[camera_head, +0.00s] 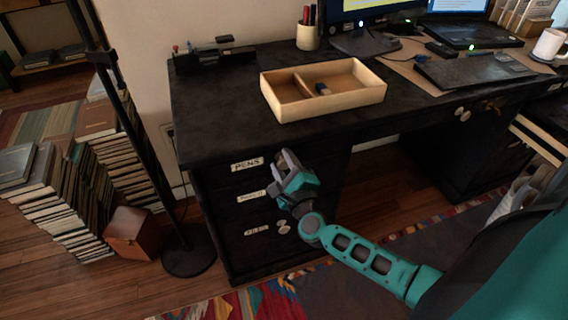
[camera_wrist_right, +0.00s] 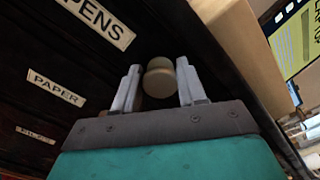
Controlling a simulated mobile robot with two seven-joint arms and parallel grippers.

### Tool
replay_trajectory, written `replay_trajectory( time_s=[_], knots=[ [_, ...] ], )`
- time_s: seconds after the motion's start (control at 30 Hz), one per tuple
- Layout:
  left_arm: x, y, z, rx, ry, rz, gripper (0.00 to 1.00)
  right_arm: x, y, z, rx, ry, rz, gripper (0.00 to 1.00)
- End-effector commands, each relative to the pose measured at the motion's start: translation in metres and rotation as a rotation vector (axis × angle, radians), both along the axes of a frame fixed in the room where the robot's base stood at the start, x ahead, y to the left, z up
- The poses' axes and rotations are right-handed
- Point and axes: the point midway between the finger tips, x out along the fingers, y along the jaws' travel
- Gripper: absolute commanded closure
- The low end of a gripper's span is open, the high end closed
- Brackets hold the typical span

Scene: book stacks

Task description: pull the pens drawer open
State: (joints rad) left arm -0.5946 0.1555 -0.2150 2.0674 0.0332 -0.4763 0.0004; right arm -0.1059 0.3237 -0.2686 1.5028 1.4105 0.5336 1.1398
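The pens drawer (camera_head: 229,172) is the top drawer of the black desk's left pedestal. It looks shut, flush with the drawers below. Its white PENS label (camera_head: 247,164) also shows in the wrist view (camera_wrist_right: 97,19). Its pale round knob (camera_wrist_right: 158,78) sits between the fingers of my right gripper (camera_wrist_right: 158,86), one finger on each side. The fingers stand apart, with slim gaps to the knob visible. In the head view my right gripper (camera_head: 281,170) is at the drawer front and hides the knob. My left gripper is not in view.
Below are the PAPER drawer (camera_head: 252,196) and a third drawer (camera_head: 255,232). A wooden tray (camera_head: 330,103) lies on the desktop above. A lamp pole (camera_head: 142,130) and book stacks (camera_head: 70,205) stand left of the desk. Floor in front of the drawers is clear.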

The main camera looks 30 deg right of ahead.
Motion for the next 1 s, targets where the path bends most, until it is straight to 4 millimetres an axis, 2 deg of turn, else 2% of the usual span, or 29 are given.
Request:
replay_trajectory(
  time_s=[0.03,0.37,0.77,1.0],
  knots=[
    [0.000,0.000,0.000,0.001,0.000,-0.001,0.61,0.000,0.000,0.000,0.000,-0.001,0.001,0.70],
    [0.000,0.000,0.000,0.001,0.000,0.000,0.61,0.000,0.001,0.001,0.000,-0.002,0.002,1.00],
    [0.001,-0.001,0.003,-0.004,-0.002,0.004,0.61,-0.006,0.004,0.002,0.000,-0.002,0.005,1.00],
    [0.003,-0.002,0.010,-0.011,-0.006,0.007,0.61,-0.036,0.011,0.002,0.001,0.001,0.006,1.00]
  ],
)
